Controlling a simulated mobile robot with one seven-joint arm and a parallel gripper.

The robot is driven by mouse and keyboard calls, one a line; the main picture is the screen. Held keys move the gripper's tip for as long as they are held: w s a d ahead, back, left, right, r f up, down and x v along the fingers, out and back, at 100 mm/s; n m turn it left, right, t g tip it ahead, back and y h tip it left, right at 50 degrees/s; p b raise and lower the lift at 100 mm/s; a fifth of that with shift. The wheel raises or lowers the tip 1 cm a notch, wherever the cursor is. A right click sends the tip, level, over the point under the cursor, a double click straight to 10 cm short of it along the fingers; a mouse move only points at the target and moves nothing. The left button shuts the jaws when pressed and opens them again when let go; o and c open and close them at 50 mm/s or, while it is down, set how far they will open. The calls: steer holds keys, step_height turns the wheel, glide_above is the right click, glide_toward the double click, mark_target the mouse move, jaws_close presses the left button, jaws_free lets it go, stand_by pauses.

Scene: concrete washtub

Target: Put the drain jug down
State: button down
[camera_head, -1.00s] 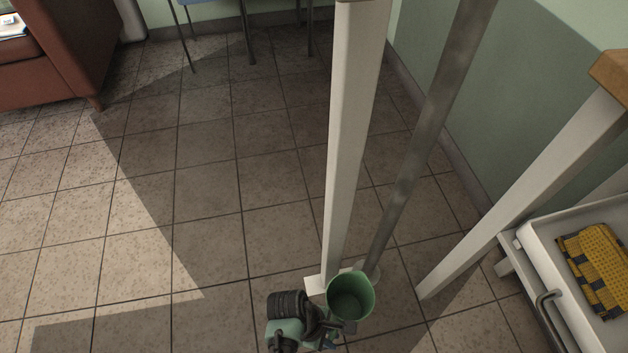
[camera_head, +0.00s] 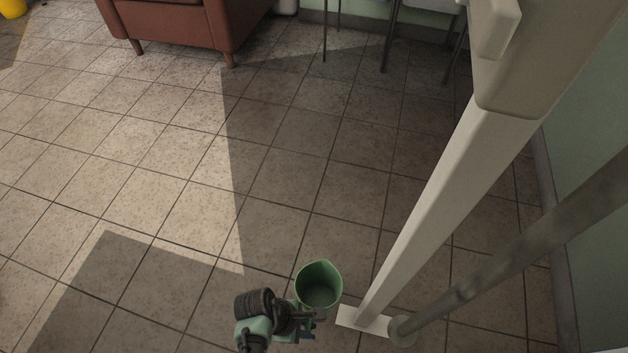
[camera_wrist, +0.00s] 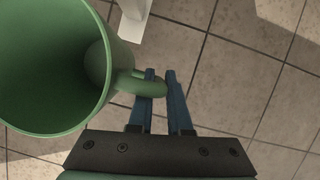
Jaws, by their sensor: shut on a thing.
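The drain jug (camera_head: 320,287) is a green open-topped jug. In the head view it is at the lower middle, upright, and it looks empty inside. My gripper (camera_head: 306,318) is at its lower left. In the wrist view the jug (camera_wrist: 45,70) fills the left side, with its handle pointing right. My gripper (camera_wrist: 160,95) has its two blue fingers shut on the handle. The jug's underside is hidden, so I cannot tell its height above the floor.
A white post (camera_head: 440,210) with a white foot plate and a grey pipe (camera_head: 500,270) stand close to the right of the jug. A brown sofa (camera_head: 180,25) and chair legs (camera_head: 386,40) are at the back. The tiled floor (camera_head: 150,160) to the left is clear.

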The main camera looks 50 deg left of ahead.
step_height(320, 180, down, 9)
steer(key=b, duration=0.7)
steer(key=shift+f, duration=0.1)
steer(key=c, duration=0.9)
jaws_free()
steer(key=shift+o, duration=0.2)
steer(key=p+v, duration=0.8)
steer(key=v, duration=0.4)
steer(key=shift+p, duration=0.35)
